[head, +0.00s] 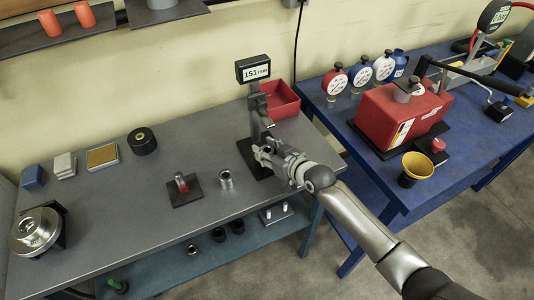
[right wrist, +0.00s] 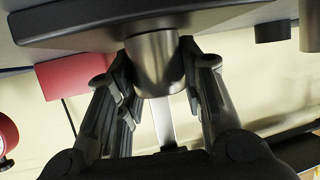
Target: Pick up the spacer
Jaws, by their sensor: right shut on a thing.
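The spacer, which I take to be the plain grey metal cylinder (right wrist: 155,62) in the right wrist view, sits between the fingers of my right gripper (right wrist: 158,95). That view is upside down, and the cylinder's end meets the dark base plate, though I cannot tell if it still rests there. In the head view my right gripper (head: 264,152) is shut at the gauge stand (head: 260,112), above its black base (head: 246,160). The gripper hides the spacer there. My left gripper is not in view.
The stand carries a display (head: 253,69). A red bin (head: 280,99) is behind it. A metal threaded cylinder (head: 225,180) and a small fixture with a red-banded pin (head: 183,187) stand to the left. The blue table (head: 330,122) with a red device (head: 400,117) is at right.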

